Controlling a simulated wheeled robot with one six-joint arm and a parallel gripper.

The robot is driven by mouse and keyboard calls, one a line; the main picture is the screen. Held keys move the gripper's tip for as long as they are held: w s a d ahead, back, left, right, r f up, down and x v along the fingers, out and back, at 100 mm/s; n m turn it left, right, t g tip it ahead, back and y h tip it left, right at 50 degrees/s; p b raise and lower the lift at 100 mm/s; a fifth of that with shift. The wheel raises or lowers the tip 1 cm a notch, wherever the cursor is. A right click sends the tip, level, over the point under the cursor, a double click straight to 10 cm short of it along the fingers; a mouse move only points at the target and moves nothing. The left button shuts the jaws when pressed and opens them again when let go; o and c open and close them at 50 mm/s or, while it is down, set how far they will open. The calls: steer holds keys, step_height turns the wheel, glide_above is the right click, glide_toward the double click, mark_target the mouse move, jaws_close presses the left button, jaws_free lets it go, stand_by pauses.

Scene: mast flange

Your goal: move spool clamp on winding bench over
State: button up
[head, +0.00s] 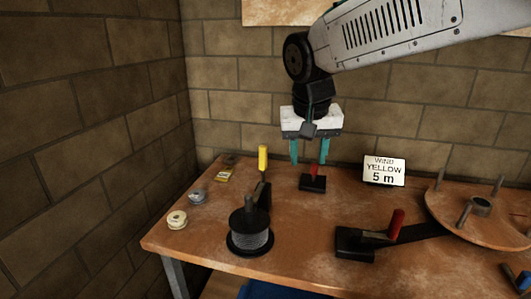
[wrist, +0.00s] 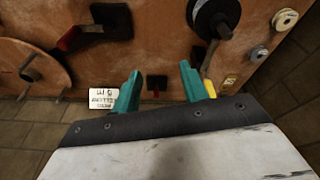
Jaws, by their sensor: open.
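The lever with a yellow handle (head: 262,158) stands upright just behind the spool of grey wire (head: 251,240) on the bench; it looks like the spool clamp. In the wrist view its yellow handle (wrist: 210,88) shows beside the right finger, with the spool (wrist: 214,16) beyond. My gripper (head: 309,160) is open and empty, with two teal fingers pointing down. It hangs above the back of the bench, right of the yellow handle and over a small red-handled switch (head: 313,172). In the wrist view that switch (wrist: 156,82) lies between the fingers (wrist: 159,72). Contact with the handle cannot be told.
A red lever on a black base (head: 354,245) stands right of the spool. A sign reading "WIND YELLOW 5 m" (head: 384,171) stands at the back. A pegged wooden wheel (head: 482,222) is at right. Several small reels (head: 177,219) line the left edge. A brick wall is behind.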

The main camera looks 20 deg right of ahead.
mark_target(262, 146)
steer(key=w+a+f+m, duration=0.1)
steer(key=w, duration=0.5)
steer(key=w+a+f+m, duration=0.1)
steer(key=w, duration=0.6)
steer(key=w+a+f+m+t, duration=0.1)
steer(key=w+a, duration=0.1)
steer(key=w, duration=0.4)
steer(key=shift+w+h, duration=0.3)
steer(key=shift+h, duration=0.1)
steer(key=shift+w+f, duration=0.2)
steer(key=shift+w, duration=0.05)
steer(key=x, duration=0.7)
steer(key=shift+w+f, duration=0.1)
jaws_close()
